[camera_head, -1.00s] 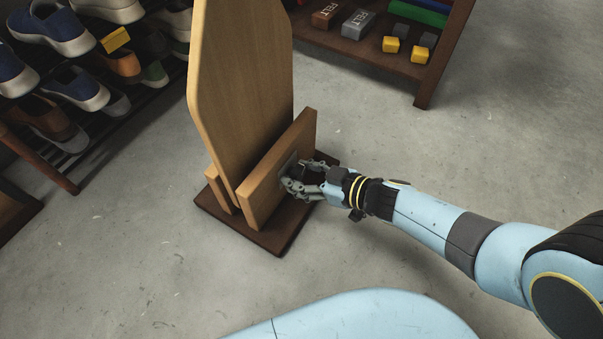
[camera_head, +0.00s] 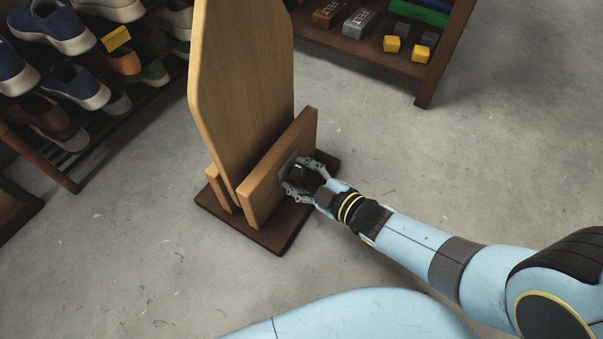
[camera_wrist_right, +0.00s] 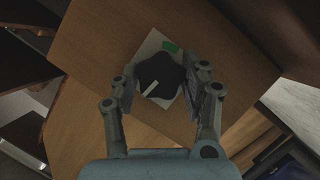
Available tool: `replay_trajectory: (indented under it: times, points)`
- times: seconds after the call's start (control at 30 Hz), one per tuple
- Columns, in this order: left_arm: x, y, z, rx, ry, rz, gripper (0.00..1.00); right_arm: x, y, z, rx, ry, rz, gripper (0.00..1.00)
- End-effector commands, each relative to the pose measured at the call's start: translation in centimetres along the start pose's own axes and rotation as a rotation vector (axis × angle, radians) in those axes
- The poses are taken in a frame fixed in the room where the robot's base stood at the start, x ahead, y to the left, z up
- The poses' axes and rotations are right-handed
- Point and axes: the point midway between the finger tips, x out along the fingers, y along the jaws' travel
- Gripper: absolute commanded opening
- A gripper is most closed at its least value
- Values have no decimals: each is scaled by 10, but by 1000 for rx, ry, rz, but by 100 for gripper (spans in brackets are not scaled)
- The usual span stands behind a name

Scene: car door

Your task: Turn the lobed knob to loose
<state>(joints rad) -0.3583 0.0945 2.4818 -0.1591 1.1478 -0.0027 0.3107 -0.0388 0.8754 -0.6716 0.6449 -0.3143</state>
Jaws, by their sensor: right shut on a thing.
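The lobed knob (camera_wrist_right: 160,76) is dark, with a pale line on its face pointing to the lower left in the right wrist view. It sits on a light plate (camera_wrist_right: 151,47) with a green mark (camera_wrist_right: 170,46) at the upper right of the knob. The plate is fixed to a wooden block (camera_head: 262,185) on the stand, and the knob (camera_head: 296,172) is partly hidden by the fingers in the head view. My right gripper (camera_head: 304,178) is shut on the knob, one finger on each side, as the right wrist view (camera_wrist_right: 160,92) shows. My left gripper is not in view.
A tall wooden board (camera_head: 240,80) rises from the dark base (camera_head: 275,237) behind the block. A shoe rack (camera_head: 75,125) stands at the left. A low shelf (camera_head: 375,52) with felt boxes and yellow cubes is at the back. Bare floor (camera_head: 450,170) lies to the right.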

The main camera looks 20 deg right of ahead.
Motion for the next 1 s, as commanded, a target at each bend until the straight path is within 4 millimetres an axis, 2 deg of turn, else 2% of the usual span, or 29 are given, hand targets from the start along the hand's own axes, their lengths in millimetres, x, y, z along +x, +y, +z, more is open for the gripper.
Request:
replay_trajectory:
  times: [0.6, 0.63, 0.8, 1.0]
  points:
    - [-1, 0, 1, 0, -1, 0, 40, 0, -1, 0, -45, 0, 16, 13]
    - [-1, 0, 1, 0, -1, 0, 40, 0, -1, 0, -45, 0, 16, 48]
    - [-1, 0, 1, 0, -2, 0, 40, 0, -1, 0, -44, 0, 16, 69]
    - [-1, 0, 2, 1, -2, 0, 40, 0, -1, 0, -44, 0, 17, 69]
